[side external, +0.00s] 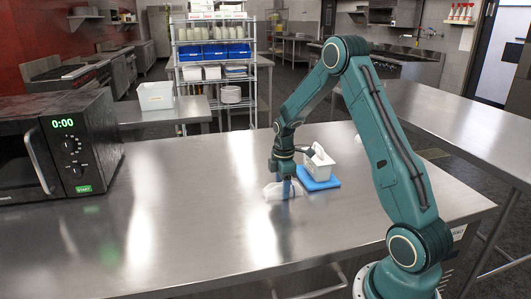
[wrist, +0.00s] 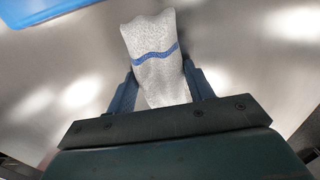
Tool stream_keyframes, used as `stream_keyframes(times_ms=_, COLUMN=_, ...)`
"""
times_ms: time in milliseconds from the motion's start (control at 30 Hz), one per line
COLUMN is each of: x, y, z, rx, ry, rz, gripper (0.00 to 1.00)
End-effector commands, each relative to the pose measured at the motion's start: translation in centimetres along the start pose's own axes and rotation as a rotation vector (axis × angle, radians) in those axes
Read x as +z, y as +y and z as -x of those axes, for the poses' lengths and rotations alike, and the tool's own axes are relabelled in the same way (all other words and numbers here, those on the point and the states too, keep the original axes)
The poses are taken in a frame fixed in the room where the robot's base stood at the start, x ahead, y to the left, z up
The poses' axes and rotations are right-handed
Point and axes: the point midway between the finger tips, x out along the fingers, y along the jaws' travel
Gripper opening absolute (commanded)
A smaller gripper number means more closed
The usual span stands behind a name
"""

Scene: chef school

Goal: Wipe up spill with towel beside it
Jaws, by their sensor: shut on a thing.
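A light grey towel with a blue stripe (wrist: 153,55) is between the two blue fingers of my gripper (wrist: 160,82) in the wrist view. My gripper is shut on it. In the side view my gripper (side external: 285,188) points down at the steel counter, and the pale towel (side external: 272,192) shows at its fingertips, low at the counter top. I cannot tell whether the towel touches the counter. I cannot make out a spill among the bright reflections on the steel.
A black microwave (side external: 60,145) stands at the left of the counter (side external: 190,220). The counter between microwave and gripper is clear.

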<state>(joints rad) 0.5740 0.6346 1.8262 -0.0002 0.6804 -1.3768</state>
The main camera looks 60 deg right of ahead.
Motion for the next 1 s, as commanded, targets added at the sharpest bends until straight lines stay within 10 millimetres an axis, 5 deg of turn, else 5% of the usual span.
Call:
stream_keyframes(times_ms=233, x=2.1, y=-0.1, z=0.0, rx=-0.002, ry=-0.001, rz=0.000, gripper=0.31)
stream_keyframes(times_ms=1000, x=-5.3, y=0.0, z=-0.1, rx=-0.002, ry=0.000, rz=0.003, gripper=0.31)
